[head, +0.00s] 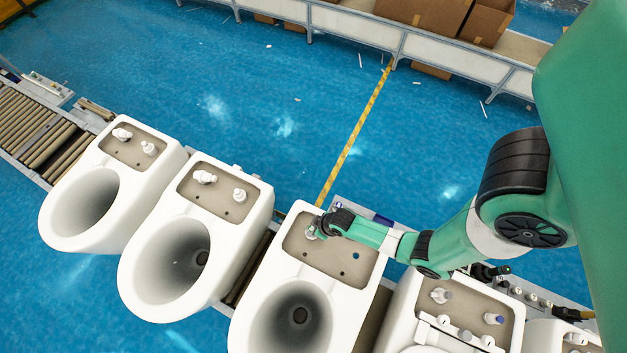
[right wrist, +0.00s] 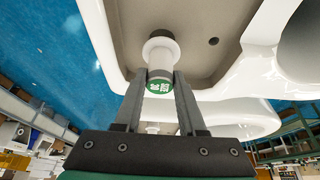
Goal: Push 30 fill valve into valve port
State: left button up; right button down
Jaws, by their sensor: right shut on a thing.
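My right gripper (head: 322,229) is over the tank of the third toilet (head: 270,258), at the left part of its grey tank floor. In the right wrist view the two fingers of this gripper (right wrist: 160,84) are shut on the fill valve (right wrist: 161,55), a white cylinder with a flange and a green-marked end. The valve's flange is at the grey tank floor (right wrist: 200,22); I cannot tell whether it is fully seated. The valve port is hidden behind the valve. A larger open hole (head: 355,256) shows at the right of the tank floor. My left gripper is not in view.
Two toilets (head: 150,262) (head: 62,219) at the left hold white fittings in their tanks. Another toilet (head: 407,311) with fittings and a seat stands close to the right. They sit on a roller conveyor (head: 40,135). Blue floor lies behind.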

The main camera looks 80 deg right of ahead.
jog(key=shift+f+b, duration=1.05)
jog(key=shift+f, duration=0.15)
jog(key=shift+r, duration=0.15)
jog(key=shift+r+p, duration=0.85)
jog(key=shift+p, duration=0.15)
dwell(1.1)
jog(key=shift+f+b, duration=0.7)
jog(key=shift+f, duration=0.25)
jog(key=shift+c, duration=2)
grip_release()
